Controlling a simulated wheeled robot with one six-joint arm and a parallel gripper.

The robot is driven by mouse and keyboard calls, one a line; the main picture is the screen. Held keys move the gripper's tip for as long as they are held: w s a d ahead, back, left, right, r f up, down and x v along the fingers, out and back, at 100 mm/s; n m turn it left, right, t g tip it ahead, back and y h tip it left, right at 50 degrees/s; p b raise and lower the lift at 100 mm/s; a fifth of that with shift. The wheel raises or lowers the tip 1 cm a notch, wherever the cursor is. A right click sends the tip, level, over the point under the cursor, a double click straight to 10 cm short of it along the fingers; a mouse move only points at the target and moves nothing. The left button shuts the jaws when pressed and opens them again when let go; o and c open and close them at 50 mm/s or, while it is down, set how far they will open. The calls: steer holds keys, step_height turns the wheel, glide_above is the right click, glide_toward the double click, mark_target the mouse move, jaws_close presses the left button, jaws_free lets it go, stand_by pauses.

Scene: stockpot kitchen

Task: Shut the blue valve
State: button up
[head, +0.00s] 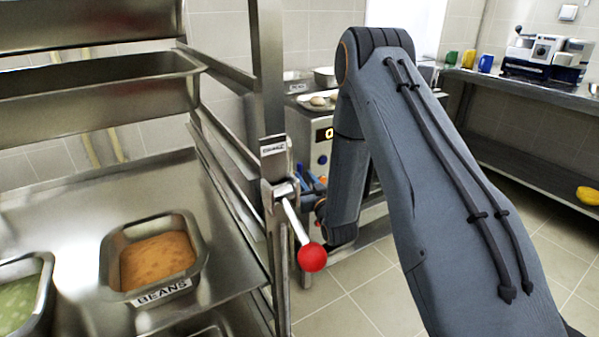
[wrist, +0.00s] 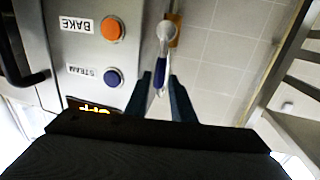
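In the wrist view, the blue valve has a long blue lever (wrist: 160,72) on a pale metal hub, beside an oven front. My gripper (wrist: 158,84) is open, with one dark finger on each side of the lever's end. I cannot tell whether either finger touches it. In the head view, my gripper (head: 312,184) is small and partly hidden behind the rack post and my own arm, in front of the oven. The valve cannot be made out clearly there.
The oven front has an orange BAKE button (wrist: 113,28), a blue STEAM button (wrist: 113,77) and a lit display. A rack post (head: 272,90) with a red-knobbed latch (head: 312,257) stands close to my arm. A BEANS pan (head: 155,285) sits on the left shelf.

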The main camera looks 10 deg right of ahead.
mark_target(301, 171)
steer(key=w, duration=0.5)
steer(key=shift+w+a, duration=0.35)
steer(key=shift+c, duration=0.4)
jaws_close()
